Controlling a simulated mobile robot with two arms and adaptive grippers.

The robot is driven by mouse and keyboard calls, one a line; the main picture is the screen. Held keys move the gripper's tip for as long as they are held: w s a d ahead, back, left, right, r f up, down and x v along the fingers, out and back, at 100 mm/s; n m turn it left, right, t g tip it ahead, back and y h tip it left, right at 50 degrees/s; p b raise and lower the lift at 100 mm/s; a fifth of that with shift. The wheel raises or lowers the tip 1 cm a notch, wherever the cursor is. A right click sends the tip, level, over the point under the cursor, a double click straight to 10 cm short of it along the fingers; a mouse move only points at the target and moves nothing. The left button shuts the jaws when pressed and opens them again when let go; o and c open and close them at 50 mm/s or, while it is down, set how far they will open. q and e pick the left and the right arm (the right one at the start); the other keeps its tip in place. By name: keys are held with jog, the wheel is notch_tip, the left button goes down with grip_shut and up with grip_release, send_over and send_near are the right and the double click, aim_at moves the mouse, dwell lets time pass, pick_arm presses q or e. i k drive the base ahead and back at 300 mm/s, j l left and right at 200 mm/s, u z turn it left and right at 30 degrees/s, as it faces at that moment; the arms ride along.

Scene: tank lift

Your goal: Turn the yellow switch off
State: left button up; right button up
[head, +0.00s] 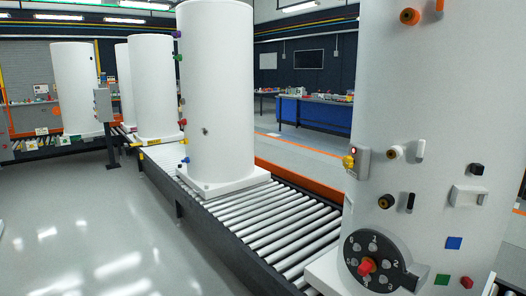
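The yellow switch (348,162) sticks out at the left edge of the large white tank (440,90) at the right. It sits beside a small grey box (363,166) with a small red spot on it. The switch is small in view, and I cannot tell whether it is on or off. Neither of my grippers is in view, and nothing touches the switch.
The near tank also bears a black dial (352,247) with a red knob, and several other knobs and blocks. A roller conveyor (265,220) with more white tanks (215,90) runs to the back left. The grey floor (85,235) at left is clear.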

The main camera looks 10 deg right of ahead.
aim_at(347, 162)
jog(key=i+j, duration=0.15)
jog(key=i, duration=0.4)
jog(key=i+j+u, duration=0.1)
jog(key=i, duration=0.45)
jog(key=i+j+u, duration=0.1)
jog(key=i, duration=0.45)
